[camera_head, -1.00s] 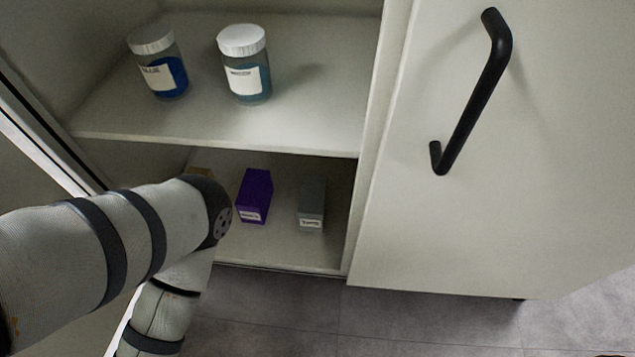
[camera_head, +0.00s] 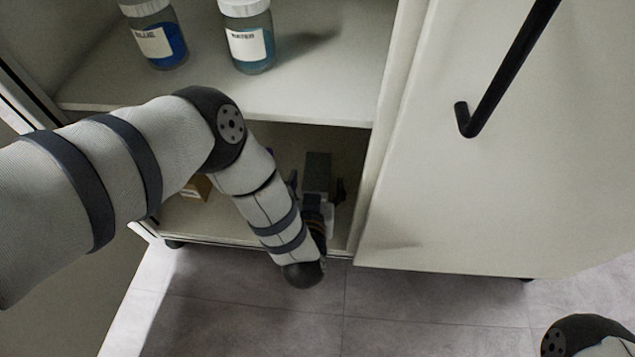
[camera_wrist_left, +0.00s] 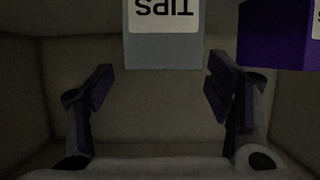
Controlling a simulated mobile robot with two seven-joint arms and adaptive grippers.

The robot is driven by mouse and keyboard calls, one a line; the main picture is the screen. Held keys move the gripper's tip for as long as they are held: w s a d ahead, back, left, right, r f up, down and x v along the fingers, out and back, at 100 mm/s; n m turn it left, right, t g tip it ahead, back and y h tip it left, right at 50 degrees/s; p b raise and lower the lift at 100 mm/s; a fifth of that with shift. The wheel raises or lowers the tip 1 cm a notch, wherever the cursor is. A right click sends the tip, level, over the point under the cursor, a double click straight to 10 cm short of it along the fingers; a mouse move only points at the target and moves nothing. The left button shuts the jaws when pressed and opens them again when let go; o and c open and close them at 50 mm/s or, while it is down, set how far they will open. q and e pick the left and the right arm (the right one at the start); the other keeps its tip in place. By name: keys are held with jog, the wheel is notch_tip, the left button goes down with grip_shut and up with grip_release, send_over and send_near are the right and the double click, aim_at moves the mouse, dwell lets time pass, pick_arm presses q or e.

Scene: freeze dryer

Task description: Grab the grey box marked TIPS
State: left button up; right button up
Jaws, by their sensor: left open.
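The grey box (camera_head: 317,168) stands on the lower cabinet shelf. In the left wrist view the grey box (camera_wrist_left: 163,53) is at the top middle, with its white TIPS label upside down. My left gripper (camera_head: 318,190) reaches into the lower compartment at the near end of the box. Its fingers (camera_wrist_left: 158,88) are spread apart, one toward each side of the box, with visible gaps and nothing between the tips in that view. My right gripper is out of view.
A purple box (camera_wrist_left: 272,42) stands beside the grey one, close to one finger. A brown box (camera_head: 198,187) is farther left. Two lidded jars, one blue (camera_head: 160,42) and one teal (camera_head: 248,42), stand on the upper shelf (camera_head: 300,85). A door with a black handle (camera_head: 505,70) is right.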

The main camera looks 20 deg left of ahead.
aim_at(316, 175)
pick_arm(q)
jog(key=b+x, duration=0.2)
jog(key=x, duration=0.3)
jog(key=shift+s+r, duration=0.1)
jog(key=shift+s, duration=0.05)
jog(key=c, duration=1.3)
